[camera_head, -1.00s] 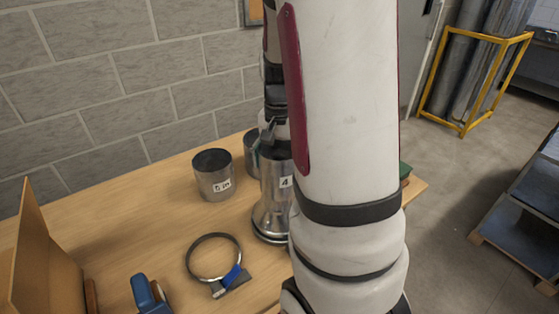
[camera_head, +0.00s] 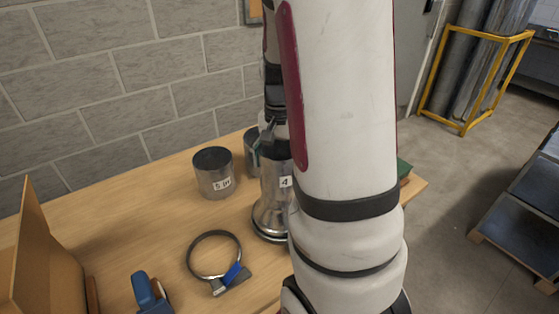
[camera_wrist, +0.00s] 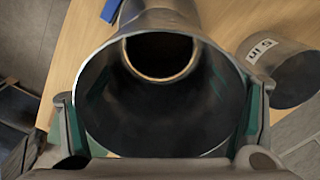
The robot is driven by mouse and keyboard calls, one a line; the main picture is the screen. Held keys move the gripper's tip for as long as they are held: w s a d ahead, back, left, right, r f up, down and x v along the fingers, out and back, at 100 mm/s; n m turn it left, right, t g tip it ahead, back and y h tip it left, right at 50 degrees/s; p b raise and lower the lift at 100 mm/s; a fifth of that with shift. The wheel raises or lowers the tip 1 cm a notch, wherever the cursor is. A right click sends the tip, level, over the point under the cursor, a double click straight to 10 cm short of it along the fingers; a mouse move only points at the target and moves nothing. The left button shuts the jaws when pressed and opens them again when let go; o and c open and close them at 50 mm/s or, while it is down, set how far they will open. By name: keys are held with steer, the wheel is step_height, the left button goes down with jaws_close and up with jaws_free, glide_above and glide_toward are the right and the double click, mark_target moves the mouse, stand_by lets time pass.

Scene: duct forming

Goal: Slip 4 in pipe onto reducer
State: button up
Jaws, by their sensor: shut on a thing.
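The 4 in pipe (camera_head: 270,180), a shiny metal tube labelled 4, stands upright in the head view, partly hidden by my arm. The flared reducer (camera_head: 268,224) is directly below it, wide end down on the table. The pipe is in line with the reducer; I cannot tell how far it overlaps the neck. My gripper (camera_wrist: 160,118) is shut on the pipe near its upper end, with a green-padded finger on each side. The wrist view looks down into the open pipe (camera_wrist: 110,110), where a narrower bright-edged ring shows deep inside.
A 5 in pipe (camera_head: 214,178) stands left of the held pipe. Another metal cylinder (camera_head: 251,155) is behind, partly hidden. A ring clamp (camera_head: 192,262) with a blue part lies in front, near a blue tool (camera_head: 146,292) and a brown panel (camera_head: 38,250). The left-middle table is clear.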

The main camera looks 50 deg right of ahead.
steer(key=shift+f+b, duration=0.35)
steer(key=shift+f, duration=1.35)
stand_by(2.4)
steer(key=o, duration=1.4)
steer(key=shift+c, duration=0.2)
steer(key=shift+r, duration=0.15)
step_height(320, 180, up, 12)
